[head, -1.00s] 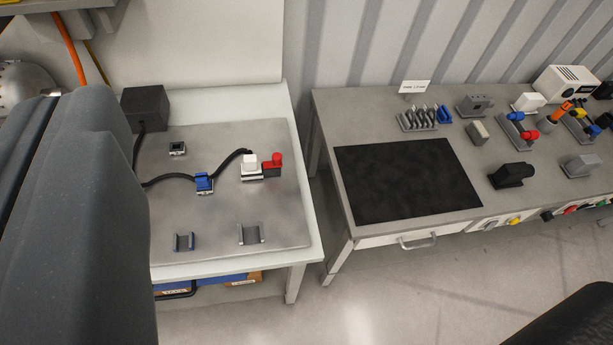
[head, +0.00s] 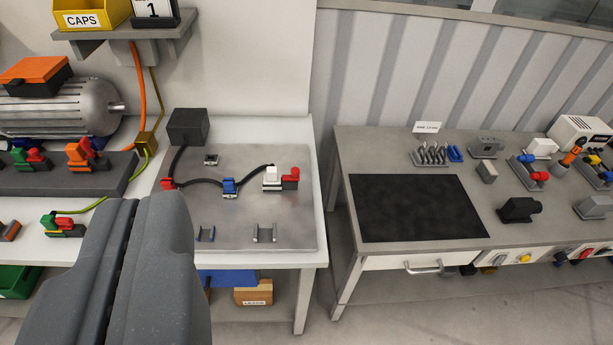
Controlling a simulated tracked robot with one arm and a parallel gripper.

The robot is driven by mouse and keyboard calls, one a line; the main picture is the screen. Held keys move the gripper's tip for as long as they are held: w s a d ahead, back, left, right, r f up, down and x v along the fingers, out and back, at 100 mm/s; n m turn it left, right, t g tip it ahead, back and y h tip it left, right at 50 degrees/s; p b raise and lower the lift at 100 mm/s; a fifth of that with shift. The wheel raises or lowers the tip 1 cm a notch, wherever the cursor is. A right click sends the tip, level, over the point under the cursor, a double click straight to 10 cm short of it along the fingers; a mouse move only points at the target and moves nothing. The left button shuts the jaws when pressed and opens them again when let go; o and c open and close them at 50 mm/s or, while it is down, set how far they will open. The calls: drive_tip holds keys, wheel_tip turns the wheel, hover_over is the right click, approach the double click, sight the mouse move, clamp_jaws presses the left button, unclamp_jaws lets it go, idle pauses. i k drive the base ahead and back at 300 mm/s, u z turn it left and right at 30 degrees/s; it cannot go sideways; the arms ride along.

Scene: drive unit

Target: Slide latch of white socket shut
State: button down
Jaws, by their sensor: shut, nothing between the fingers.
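The white socket (head: 271,176) stands on the grey metal plate on the left bench, at the end of a black cable. A red latch piece (head: 291,175) sits at its right side; I cannot tell from here how far it is slid. My gripper (head: 138,205) is shut and empty, large in the lower left of the view, its fingers pressed together. It is in front of and left of the socket, well apart from it.
On the plate (head: 281,212) are a blue clip (head: 229,187) on the cable, a red piece (head: 168,184) and grey brackets (head: 264,233). A dark box (head: 187,126) stands behind. A motor (head: 60,104) is at left. A gap separates the right bench with its black mat (head: 417,208).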

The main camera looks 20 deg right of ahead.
sight(294, 171)
drive_tip(key=z, duration=0.5)
drive_tip(key=i, duration=1)
drive_tip(key=u, duration=0.05)
